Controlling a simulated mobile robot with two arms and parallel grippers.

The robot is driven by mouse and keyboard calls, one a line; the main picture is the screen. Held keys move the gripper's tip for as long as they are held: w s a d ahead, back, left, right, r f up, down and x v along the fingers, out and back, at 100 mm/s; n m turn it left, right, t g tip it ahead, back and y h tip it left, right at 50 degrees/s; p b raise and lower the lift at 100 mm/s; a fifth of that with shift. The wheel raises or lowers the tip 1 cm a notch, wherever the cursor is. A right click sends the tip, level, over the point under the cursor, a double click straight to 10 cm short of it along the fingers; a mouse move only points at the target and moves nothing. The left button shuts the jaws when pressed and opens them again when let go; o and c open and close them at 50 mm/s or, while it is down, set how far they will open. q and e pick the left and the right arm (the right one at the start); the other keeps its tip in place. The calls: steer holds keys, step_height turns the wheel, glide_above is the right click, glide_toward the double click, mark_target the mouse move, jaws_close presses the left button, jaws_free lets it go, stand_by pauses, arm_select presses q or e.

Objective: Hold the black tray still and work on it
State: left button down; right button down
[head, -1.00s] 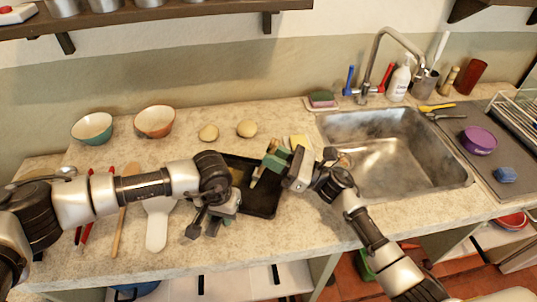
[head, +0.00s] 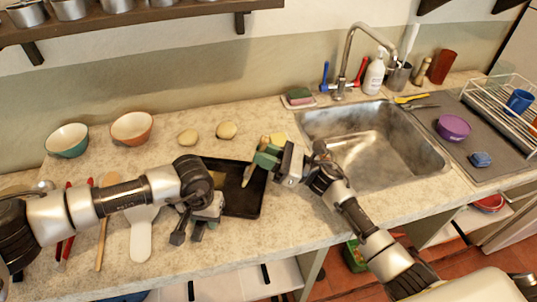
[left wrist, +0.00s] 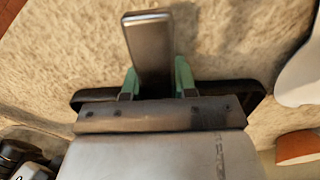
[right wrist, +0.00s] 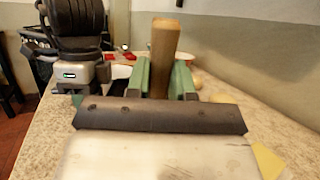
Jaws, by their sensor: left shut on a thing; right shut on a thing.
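The black tray (head: 243,207) lies flat on the counter in the head view. My left gripper (head: 192,226) is at its left side and hides part of it. In the left wrist view its green fingers close on a flat grey bar (left wrist: 150,45) at the black tray's rim (left wrist: 252,90); the bar looks like part of the tray. My right gripper (head: 264,160) is over the tray's far right part, shut on a wooden tool (right wrist: 165,50). The tool's pale end (head: 248,177) points down towards the tray; I cannot tell whether it touches.
A white board (head: 141,235) and a wooden stick (head: 102,240) lie left of the tray. Two bowls (head: 131,129) and two round pale items (head: 227,130) stand behind. A yellow block (head: 279,139) lies behind my right gripper. The sink (head: 375,145) is to the right.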

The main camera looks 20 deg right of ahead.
steer(key=w+a, duration=0.2)
steer(key=a, duration=0.4)
steer(key=w+a, duration=0.3)
steer(key=a, duration=0.4)
steer(key=shift+w+f, duration=0.2)
steer(key=shift+w, duration=0.05)
stand_by(0.7)
step_height(320, 180, up, 6)
stand_by(0.7)
steer(key=shift+r, duration=0.15)
step_height(320, 180, up, 3)
steer(key=shift+f, duration=0.1)
stand_by(0.3)
stand_by(0.6)
